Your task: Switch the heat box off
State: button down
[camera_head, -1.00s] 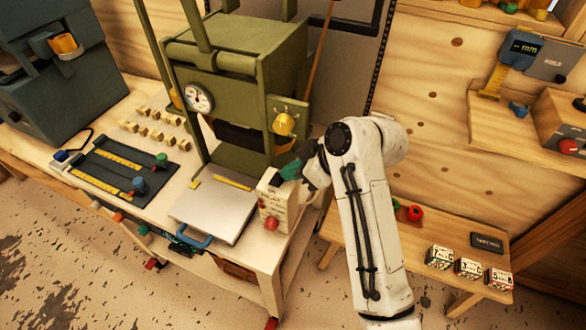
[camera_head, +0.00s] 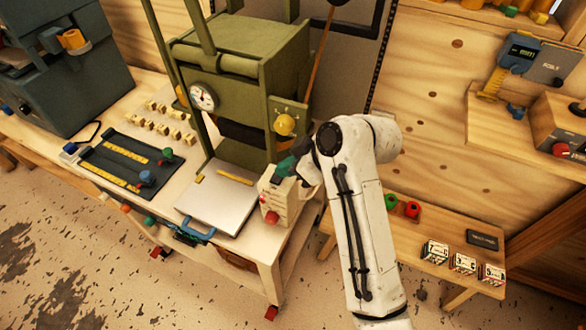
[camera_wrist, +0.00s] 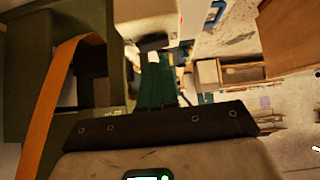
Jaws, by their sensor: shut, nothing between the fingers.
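The heat box (camera_head: 288,207) is a small cream box with dark lettering at the front right corner of the workbench, beside the green press. A red knob (camera_head: 271,217) is on its lower front. My gripper (camera_head: 278,174) has green fingers, shut and empty, over the top of the box; I cannot tell if they touch it. In the wrist view the green fingers (camera_wrist: 153,62) point toward a pale box (camera_wrist: 148,18) with a dark part at its lower edge, likely the heat box. The switch's position is not clear, as my gripper hides part of the top.
The green press (camera_head: 238,75) with a gauge and yellow knob stands just behind. A metal plate (camera_head: 215,205) with a blue handle lies left of the box. A low bench (camera_head: 430,250) at right holds red and green rolls and number blocks.

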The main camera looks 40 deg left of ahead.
jog(key=b+v, duration=0.2)
jog(key=v, duration=0.9)
jog(key=shift+r, duration=0.15)
jog(key=shift+w+a, duration=0.1)
jog(key=shift+w+b, duration=0.1)
jog(key=shift+b, duration=0.9)
jog(key=b, duration=0.1)
jog(key=r+t+b, duration=0.1)
jog(key=b, duration=0.1)
jog(key=shift+s+a+n, duration=0.15)
jog(key=shift+s+n, duration=0.15)
jog(key=shift+s, duration=0.05)
